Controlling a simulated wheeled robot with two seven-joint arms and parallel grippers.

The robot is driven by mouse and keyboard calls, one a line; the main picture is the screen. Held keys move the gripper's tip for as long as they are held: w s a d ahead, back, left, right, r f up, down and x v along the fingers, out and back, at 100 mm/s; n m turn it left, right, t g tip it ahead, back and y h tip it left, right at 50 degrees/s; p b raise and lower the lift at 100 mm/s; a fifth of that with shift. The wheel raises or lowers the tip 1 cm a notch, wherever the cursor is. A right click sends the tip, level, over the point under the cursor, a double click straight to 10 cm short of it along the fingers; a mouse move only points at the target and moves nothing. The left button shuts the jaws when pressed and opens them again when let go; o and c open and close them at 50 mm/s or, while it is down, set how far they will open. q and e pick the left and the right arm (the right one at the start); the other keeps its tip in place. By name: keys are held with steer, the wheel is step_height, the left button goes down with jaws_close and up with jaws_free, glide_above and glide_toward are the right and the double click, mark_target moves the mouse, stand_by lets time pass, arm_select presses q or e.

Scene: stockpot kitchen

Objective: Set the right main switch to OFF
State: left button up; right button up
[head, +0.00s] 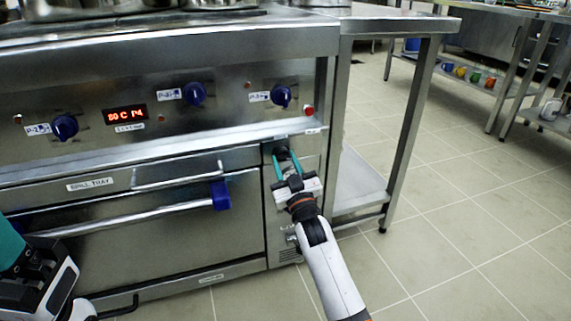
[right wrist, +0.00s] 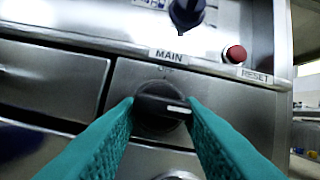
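The main switch (right wrist: 160,106) is a black rotary knob below the MAIN label (right wrist: 174,56) in the right wrist view. Its white pointer mark lies nearly level, pointing right. In the head view the switch (head: 281,152) is on the narrow panel at the stove's right end. My right gripper (right wrist: 161,104) has its teal fingers spread, one on each side of the knob. I cannot tell whether they touch it. It also shows in the head view (head: 283,156). My left gripper (head: 10,247) is partly in view at the left edge, its fingertips not clear.
Above the switch are a red RESET button (right wrist: 236,53) and a blue knob (head: 281,96). A steel side table (head: 361,184) stands right.

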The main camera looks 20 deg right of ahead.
steer(key=c, duration=0.4)
steer(key=shift+o, duration=0.2)
